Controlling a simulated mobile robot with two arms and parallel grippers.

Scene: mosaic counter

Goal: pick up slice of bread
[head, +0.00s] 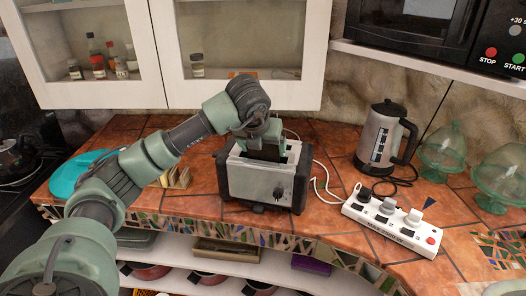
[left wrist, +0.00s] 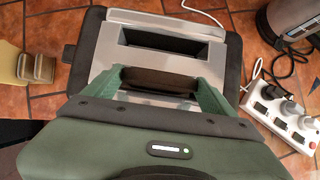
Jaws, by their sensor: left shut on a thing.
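The two-slot toaster (head: 262,182) stands on the tiled counter and also shows in the left wrist view (left wrist: 103,50). My left gripper (head: 264,146) reaches down onto the top of the toaster. In the left wrist view its green fingers (left wrist: 160,84) are on either side of a dark brown slice of bread (left wrist: 158,83) at one of the slots. The gripper is shut on the slice. The lower part of the slice is hidden. The other slot (left wrist: 160,40) looks dark and empty. My right gripper is not in view.
A kettle (head: 382,140), a white power strip (head: 388,226) and green glass domes (head: 436,153) stand to the right. A teal plate (head: 80,175) and a small tan item (head: 176,178) are to the left. Cabinets (head: 240,50) hang close above the arm.

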